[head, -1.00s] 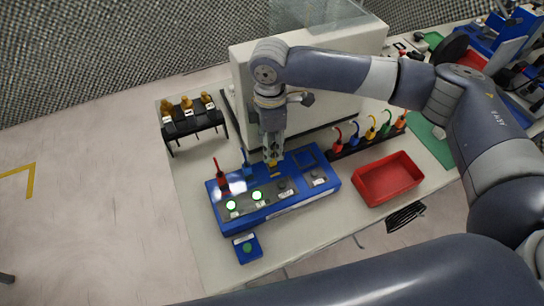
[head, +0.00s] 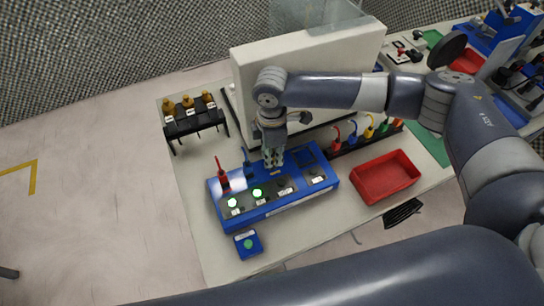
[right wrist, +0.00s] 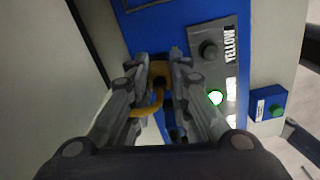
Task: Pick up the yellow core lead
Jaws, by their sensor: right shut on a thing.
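My right gripper (head: 273,160) points down over the blue test box (head: 262,212), at its back middle. In the right wrist view the gripper (right wrist: 160,75) is shut on a yellow lead (right wrist: 158,98), whose curved cable hangs between the fingers. The lead is over the box, beside the panel marked YELLOW (right wrist: 230,45). The fingers hide its lower end, so I cannot tell whether it is plugged in. Another yellow lead (head: 369,130) stands in the black rack. My left gripper is not in view.
A red lead (head: 222,173) and a blue lead (head: 247,162) stand upright in the box's left part. A red tray (head: 386,178) lies to the right. A large white panel (head: 330,75) stands close behind. A small blue button box (head: 247,244) is in front.

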